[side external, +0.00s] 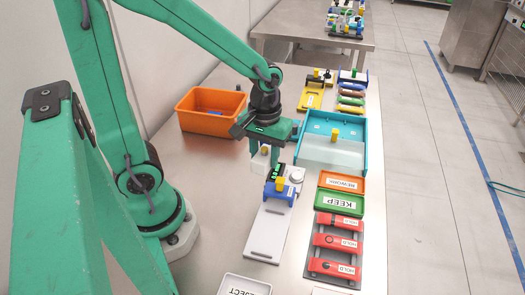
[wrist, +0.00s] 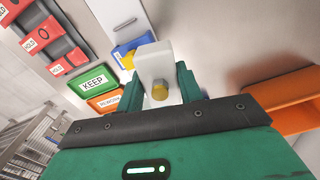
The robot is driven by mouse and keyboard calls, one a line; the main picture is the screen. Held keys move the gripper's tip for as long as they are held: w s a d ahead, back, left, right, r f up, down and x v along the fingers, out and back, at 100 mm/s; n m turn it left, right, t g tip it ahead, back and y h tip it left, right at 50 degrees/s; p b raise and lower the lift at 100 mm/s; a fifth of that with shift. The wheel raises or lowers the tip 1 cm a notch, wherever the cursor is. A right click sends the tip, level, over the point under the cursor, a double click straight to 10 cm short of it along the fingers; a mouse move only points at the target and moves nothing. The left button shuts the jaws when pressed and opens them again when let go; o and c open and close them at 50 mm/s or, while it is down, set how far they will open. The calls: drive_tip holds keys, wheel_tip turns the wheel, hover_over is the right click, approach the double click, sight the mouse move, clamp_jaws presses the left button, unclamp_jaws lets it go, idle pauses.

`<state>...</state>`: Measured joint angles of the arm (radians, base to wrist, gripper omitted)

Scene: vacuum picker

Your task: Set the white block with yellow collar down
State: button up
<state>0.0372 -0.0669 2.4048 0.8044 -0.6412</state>
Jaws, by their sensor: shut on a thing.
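The white block with yellow collar (side external: 258,163) is held upright between the fingers of my gripper (side external: 262,151). In the wrist view the white block (wrist: 154,60) stands between the green fingers of my gripper (wrist: 160,82), with its yellow part facing the camera. My gripper is shut on it. It hangs just behind and left of a blue fixture with a yellow top (side external: 281,189). I cannot tell whether the block's lower end touches anything.
A white board (side external: 265,235) extends forward from the blue fixture. An orange bin (side external: 184,118) stands at the back left. A light-blue tray (side external: 365,158) is at the right. Green KEEP (side external: 338,203), orange REWORK (side external: 343,182) and red HOLD (side external: 338,241) holders line the right. Bare table lies left of the board.

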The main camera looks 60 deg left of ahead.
drive_tip(key=s+d+f+n, duration=0.1)
drive_tip(key=d, duration=1.4)
drive_tip(key=n, duration=0.1)
hover_over(292, 291)
drive_tip(key=s+d, duration=0.1)
drive_tip(key=shift+d+f, duration=0.1)
drive_tip(key=shift+f, duration=0.65)
drive_tip(key=shift+f, duration=4)
drive_tip(key=shift+f, duration=0.1)
drive_tip(key=o, duration=0.7)
drive_tip(key=shift+o, duration=0.3)
wheel_tip(292, 291, up, 12)
